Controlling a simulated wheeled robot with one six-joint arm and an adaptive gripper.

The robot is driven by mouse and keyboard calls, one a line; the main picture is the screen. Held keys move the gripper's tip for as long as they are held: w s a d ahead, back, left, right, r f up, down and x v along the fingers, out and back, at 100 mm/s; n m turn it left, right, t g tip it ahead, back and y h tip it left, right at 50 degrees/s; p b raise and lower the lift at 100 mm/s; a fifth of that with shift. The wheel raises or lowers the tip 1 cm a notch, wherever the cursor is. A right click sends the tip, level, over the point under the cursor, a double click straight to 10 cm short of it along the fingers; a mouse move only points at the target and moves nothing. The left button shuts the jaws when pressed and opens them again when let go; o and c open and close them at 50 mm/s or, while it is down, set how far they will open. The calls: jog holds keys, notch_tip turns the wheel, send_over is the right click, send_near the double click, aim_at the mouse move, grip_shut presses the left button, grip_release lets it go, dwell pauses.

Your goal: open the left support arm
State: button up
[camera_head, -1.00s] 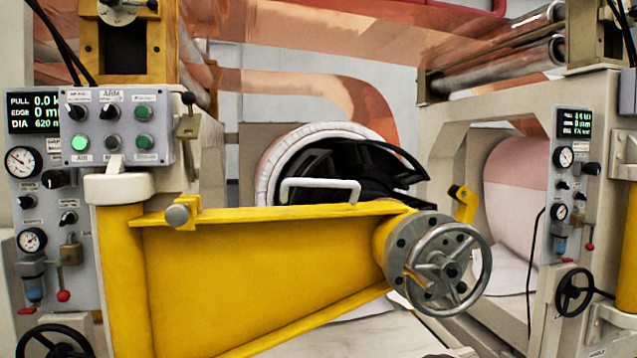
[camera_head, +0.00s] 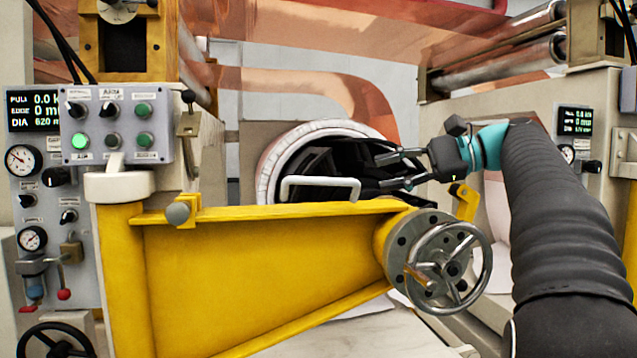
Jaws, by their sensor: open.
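The left support arm (camera_head: 260,260) is a large yellow beam hinged on a yellow post at the left. It reaches across the front of the roll core. A white U-shaped handle (camera_head: 320,184) stands on its top edge. Its right end carries a round flange with a grey handwheel (camera_head: 448,267) and a small yellow latch-like lever (camera_head: 466,202). My gripper (camera_head: 382,172) is open and empty, with its fingers pointing left. It appears just above the right part of the beam, to the right of the handle and apart from it. Its depth relative to the beam is hard to tell.
A white-rimmed roll with a dark core (camera_head: 318,148) sits behind the beam. A grey button box (camera_head: 116,125) and a gauge panel (camera_head: 38,180) stand at the left. Copper foil (camera_head: 310,90) runs overhead. A second machine frame (camera_head: 594,95) is at the right, partly behind my arm.

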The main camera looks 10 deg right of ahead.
aim_at(332, 181)
jog(key=x, duration=0.4)
jog(key=b+x, duration=0.1)
jog(key=x, duration=0.3)
jog(key=r+x, duration=0.1)
jog(key=x, duration=0.3)
jog(key=shift+w+a+f, duration=0.1)
jog(key=shift+w+a, duration=0.15)
jog(key=shift+a, duration=0.2)
grip_shut()
